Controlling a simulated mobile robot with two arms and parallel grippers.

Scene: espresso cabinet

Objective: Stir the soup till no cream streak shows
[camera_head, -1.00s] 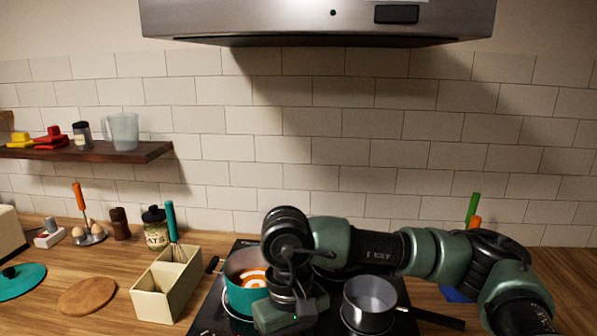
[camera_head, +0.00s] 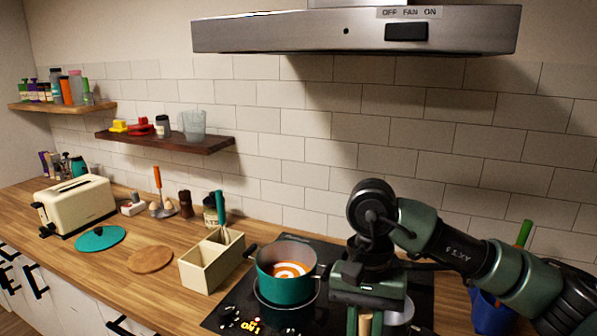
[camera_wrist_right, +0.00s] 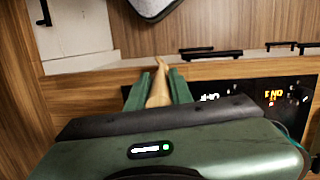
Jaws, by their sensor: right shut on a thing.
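The teal pot (camera_head: 284,290) stands on the black cooktop, holding orange soup (camera_head: 273,270) with a white cream swirl plainly showing on it. My right gripper (camera_head: 365,322) is to the right of the pot, apart from it. It is shut on a pale wooden handle (camera_head: 365,324), which also shows between the green fingers in the right wrist view (camera_wrist_right: 158,90). The far end of that wooden thing is hidden, so I cannot tell what tool it is. My left gripper is not in view.
A grey saucepan (camera_head: 401,314) is partly hidden behind my right gripper. A cream divided holder (camera_head: 208,265) with a teal-handled whisk stands left of the pot. A round wooden board (camera_head: 149,259), teal lid (camera_head: 100,238) and toaster (camera_head: 76,205) sit further left. The range hood (camera_head: 355,35) hangs above.

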